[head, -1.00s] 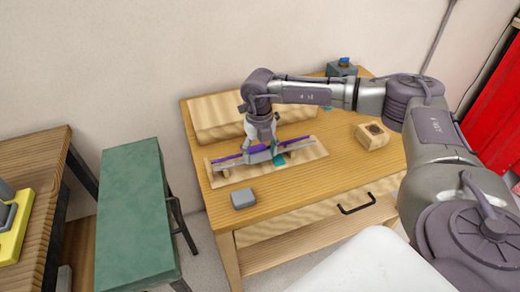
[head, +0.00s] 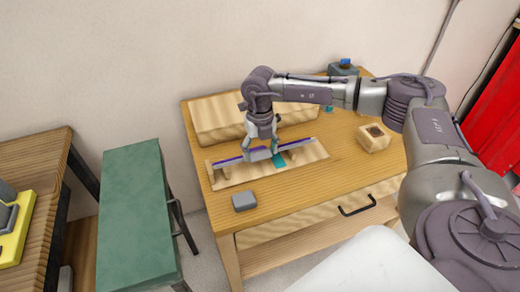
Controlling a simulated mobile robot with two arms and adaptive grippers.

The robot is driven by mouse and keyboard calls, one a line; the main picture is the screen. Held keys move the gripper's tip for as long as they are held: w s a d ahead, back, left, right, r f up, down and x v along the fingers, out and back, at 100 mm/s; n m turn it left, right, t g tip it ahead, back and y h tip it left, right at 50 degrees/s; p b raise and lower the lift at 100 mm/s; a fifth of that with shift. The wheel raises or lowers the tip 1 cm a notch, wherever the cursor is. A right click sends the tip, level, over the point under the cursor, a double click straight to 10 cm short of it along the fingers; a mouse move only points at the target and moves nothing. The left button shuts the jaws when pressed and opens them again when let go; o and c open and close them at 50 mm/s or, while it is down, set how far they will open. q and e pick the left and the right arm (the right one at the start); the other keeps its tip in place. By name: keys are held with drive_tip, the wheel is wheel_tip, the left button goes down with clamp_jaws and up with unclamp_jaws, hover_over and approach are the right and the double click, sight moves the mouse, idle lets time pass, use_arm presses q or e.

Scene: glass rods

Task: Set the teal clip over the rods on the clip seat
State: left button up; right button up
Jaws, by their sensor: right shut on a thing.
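A teal clip (head: 279,161) shows at the right gripper's fingertips, over the middle of a light wooden fixture board (head: 236,177) on the table. The gripper hides part of the clip. A long thin rod with purple and pale parts (head: 226,162) lies across the board from left to right and passes under the gripper. I cannot tell how many rods lie there, or whether the clip touches them. My right gripper (head: 262,152) points down and is shut on the teal clip. The clip seat is not distinct beneath it. My left gripper is not in view.
A grey block (head: 243,200) lies at the table's front left. A wooden block with a dark top (head: 374,137) stands at right. A long wooden box (head: 215,120) lies behind the board. A green-topped stand (head: 135,215) is left of the table.

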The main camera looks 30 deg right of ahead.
drive_tip(key=shift+s+f+b, duration=0.25)
drive_tip(key=shift+f+b, duration=0.2)
drive_tip(key=shift+f, duration=0.05)
idle(0.3)
drive_tip(key=o, duration=1.2)
drive_tip(key=shift+w+f, duration=0.2)
drive_tip(key=shift+w, duration=0.15)
drive_tip(key=shift+s+r, duration=0.2)
